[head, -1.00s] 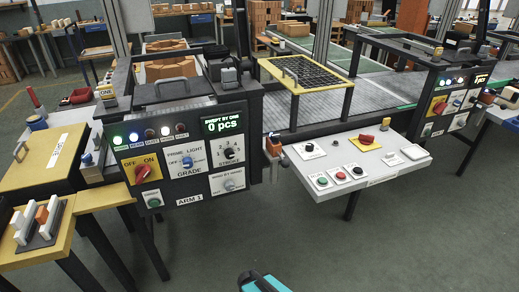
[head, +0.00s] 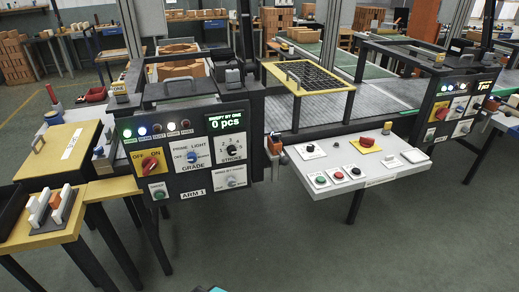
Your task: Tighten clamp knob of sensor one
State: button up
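A small device with a yellow label that seems to read ONE (head: 120,92) stands at the left end of the ARM 1 machine, behind its control panel. It is too small to make out a clamp knob on it. A small dark bracket with an orange-brown top (head: 274,144) sits at the left corner of the white control desk; I cannot tell whether it is a sensor. My gripper is not recognisable in the head view. Only a sliver of a teal part, probably mine, shows at the bottom edge.
The ARM 1 panel (head: 193,160) has a red switch, dials and a 0 pcs display. The white desk (head: 400,166) with buttons juts forward. A yellow-topped bench (head: 20,238) holds upright blocks at left. A second panel (head: 458,110) stands right. The foreground floor is open.

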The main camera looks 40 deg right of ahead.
aim_at(277, 136)
jog(key=u, duration=0.85)
jog(key=k, duration=0.85)
jog(key=u, duration=1.75)
jog(key=k, duration=0.1)
jog(key=z, duration=3.4)
jog(key=i, duration=0.3)
